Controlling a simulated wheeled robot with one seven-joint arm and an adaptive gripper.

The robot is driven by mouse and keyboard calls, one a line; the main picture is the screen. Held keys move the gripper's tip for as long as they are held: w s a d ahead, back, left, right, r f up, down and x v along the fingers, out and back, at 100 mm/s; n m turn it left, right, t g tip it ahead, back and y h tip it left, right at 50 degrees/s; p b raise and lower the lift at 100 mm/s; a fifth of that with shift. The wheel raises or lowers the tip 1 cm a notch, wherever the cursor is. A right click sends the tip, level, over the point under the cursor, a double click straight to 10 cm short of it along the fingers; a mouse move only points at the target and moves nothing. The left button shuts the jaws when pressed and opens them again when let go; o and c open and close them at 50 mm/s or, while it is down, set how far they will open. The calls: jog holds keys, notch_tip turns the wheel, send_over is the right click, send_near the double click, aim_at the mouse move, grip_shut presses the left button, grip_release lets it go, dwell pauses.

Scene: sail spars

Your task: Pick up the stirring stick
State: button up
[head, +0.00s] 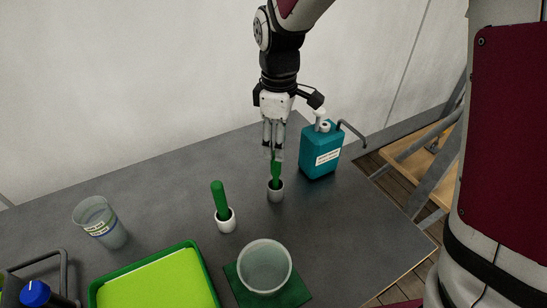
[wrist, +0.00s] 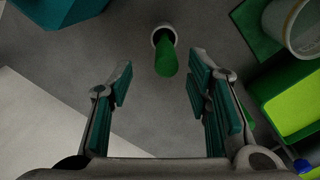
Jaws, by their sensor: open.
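Which is the stirring stick I cannot tell for sure. My gripper (head: 274,153) points down, open and empty. In the wrist view a green stick (wrist: 166,60) in a white cup lies ahead, between the lines of the open fingers (wrist: 160,85). Another green piece (wrist: 245,112) is partly hidden behind the right finger.
A teal canister (head: 321,155) with a spout stands close right of my gripper. A clear beaker (head: 265,268) sits on a green mat (head: 294,290). A green tray (head: 155,284) and a clear measuring cup (head: 103,222) are at left. The table between is clear.

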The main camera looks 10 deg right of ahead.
aim_at(276, 166)
notch_tip(276, 166, down, 3)
jog(key=shift+r, duration=0.2)
jog(key=f, duration=0.2)
jog(key=f+p, duration=0.1)
jog(key=f, duration=0.1)
jog(key=shift+s+a, duration=0.25)
jog(key=shift+s, duration=0.15)
jog(key=shift+w+f, duration=0.1)
jog(key=shift+f, duration=0.5)
grip_shut()
